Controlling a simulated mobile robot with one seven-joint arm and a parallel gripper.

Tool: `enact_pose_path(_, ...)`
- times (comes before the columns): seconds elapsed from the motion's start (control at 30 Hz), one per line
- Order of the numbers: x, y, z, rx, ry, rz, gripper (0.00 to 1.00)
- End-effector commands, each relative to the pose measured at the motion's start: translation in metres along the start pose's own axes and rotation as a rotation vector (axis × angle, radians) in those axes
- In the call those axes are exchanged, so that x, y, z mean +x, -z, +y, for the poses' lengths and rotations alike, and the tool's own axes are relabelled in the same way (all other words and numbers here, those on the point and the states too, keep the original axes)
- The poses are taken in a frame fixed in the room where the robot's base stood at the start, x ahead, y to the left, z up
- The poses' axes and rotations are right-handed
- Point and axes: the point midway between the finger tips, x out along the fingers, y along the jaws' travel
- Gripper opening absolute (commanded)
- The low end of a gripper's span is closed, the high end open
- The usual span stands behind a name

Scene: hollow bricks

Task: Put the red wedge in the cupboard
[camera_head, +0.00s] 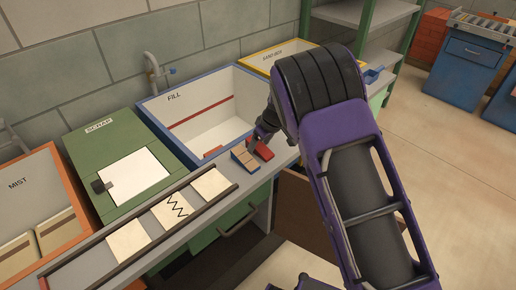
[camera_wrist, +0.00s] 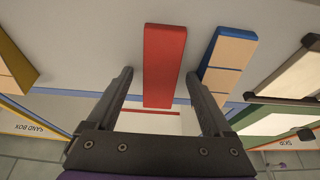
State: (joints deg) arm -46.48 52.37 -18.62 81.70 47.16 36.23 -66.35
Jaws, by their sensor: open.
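The red wedge (camera_head: 264,151) lies on the grey counter at the front right corner of the FILL basin. It shows as a long red block (camera_wrist: 165,60) in the wrist view. My gripper (camera_wrist: 160,75) is open, with one finger on each side of the red wedge and a gap to both. In the head view my gripper (camera_head: 264,132) is over the wedge's back end, partly hidden by my arm. A cupboard (camera_head: 225,222) with green fronts is under the counter. A brown panel (camera_head: 300,205), which looks like an open door, stands right of it; the inside is hidden.
A tan and blue wedge (camera_head: 245,160) lies close left of the red one, by a finger in the wrist view (camera_wrist: 228,60). The FILL basin (camera_head: 165,120) is behind. A dark rail with pale cards (camera_head: 128,242) runs along the counter.

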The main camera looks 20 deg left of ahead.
Motion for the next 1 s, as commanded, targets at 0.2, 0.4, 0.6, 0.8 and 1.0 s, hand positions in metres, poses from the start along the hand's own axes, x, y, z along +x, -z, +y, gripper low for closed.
enact_pose_path(0.2, -0.0003, 0.0002, 0.0, 0.0, 0.0, 0.0, 0.72)
enact_pose_path(0.4, -0.0003, 0.0002, 0.0, 0.0, 0.0, 0.0, 0.36)
enact_pose_path(0.6, -0.0003, 0.0003, 0.0, 0.0, 0.0, 0.0, 0.0)
enact_pose_path(0.8, -0.0006, 0.0006, 0.0001, 0.0, 0.0, 0.001, 0.0)
enact_pose_path(1.0, -0.0059, 0.0028, -0.0001, -0.002, -0.001, 0.0, 0.0)
